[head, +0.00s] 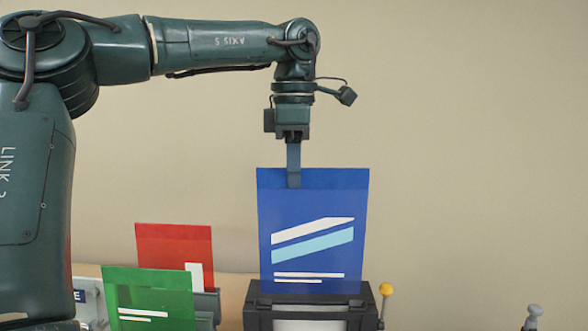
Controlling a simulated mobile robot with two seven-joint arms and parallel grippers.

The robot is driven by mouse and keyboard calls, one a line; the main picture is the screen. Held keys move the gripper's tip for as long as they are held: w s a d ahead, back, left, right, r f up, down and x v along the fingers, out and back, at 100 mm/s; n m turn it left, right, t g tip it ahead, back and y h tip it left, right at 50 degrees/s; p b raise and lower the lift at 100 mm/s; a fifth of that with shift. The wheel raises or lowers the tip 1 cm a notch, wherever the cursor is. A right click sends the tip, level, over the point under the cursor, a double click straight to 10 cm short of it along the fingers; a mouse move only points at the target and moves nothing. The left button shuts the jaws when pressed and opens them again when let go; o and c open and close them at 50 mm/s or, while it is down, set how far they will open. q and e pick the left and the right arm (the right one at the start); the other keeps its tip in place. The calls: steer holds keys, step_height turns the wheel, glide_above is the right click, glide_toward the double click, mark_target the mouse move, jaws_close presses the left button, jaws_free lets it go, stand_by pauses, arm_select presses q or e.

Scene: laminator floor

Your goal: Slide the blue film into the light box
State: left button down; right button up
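The blue film (312,205) hangs upright, a flat sheet with white and light-blue stripes. My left gripper (294,180) points straight down and is shut on its top edge, left of the middle. Below the film is a dark box (262,316) with a pale front panel (308,325), which looks like the light box. The film's lower edge meets the top of this box. I cannot tell whether it is in the slot or just above or behind it. My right gripper is not in view.
A red film (174,246) and a green film (150,293) stand at the lower left, the red one in a grey holder (207,304). A lever with a yellow knob (386,289) is right of the box. A grey knobbed part (534,312) is at the lower right.

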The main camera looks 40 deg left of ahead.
mark_target(294, 192)
arm_select(q)
steer(key=shift+p, duration=0.35)
steer(key=shift+f, duration=0.2)
stand_by(0.4)
steer(key=shift+f, duration=0.25)
steer(key=shift+f+b, duration=0.6)
steer(key=shift+f, duration=0.9)
